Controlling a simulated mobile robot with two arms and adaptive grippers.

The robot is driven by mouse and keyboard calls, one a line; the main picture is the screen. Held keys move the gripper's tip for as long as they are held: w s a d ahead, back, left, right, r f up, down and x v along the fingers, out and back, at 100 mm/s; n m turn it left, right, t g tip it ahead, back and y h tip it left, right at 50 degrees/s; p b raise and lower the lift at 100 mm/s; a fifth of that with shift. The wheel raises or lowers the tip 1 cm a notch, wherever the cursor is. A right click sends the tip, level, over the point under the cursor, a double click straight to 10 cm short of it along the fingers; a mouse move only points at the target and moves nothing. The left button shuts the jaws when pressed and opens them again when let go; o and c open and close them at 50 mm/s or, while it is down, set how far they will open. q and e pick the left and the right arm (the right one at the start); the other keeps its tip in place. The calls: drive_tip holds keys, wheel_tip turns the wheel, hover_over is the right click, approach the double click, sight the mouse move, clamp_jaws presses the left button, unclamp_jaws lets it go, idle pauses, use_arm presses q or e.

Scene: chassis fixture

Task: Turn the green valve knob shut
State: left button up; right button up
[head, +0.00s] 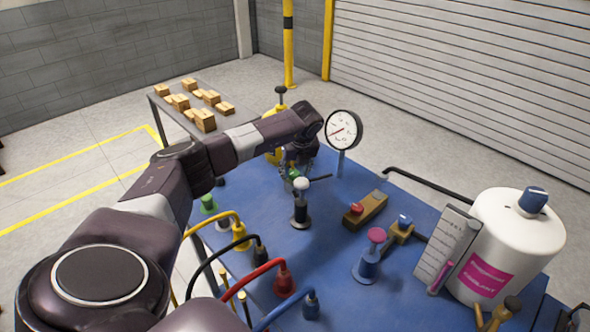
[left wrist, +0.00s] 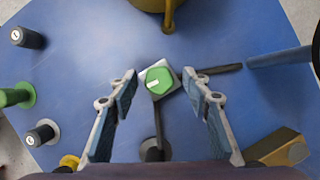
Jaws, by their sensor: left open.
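The green valve knob (left wrist: 159,81) is a six-sided green cap with a white mark, on a grey square base on the blue table (left wrist: 225,30). Dark bars run from near it to the right and downward in the left wrist view. My left gripper (head: 299,168) is open above the knob. In the left wrist view its two fingers stand on either side of the knob, with a gap on each side. In the head view the gripper mostly hides the knob (head: 293,174). My right gripper is in neither view.
A round gauge (head: 343,130) on a post stands right of the gripper. A white-topped black post (head: 300,205) stands in front of it. Coloured cable plugs line the left edge. A white canister (head: 515,240) stands at the right.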

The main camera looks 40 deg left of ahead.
use_arm(q)
drive_tip(key=shift+s, duration=0.1)
drive_tip(key=c, duration=1.1)
drive_tip(key=shift+c, duration=0.2)
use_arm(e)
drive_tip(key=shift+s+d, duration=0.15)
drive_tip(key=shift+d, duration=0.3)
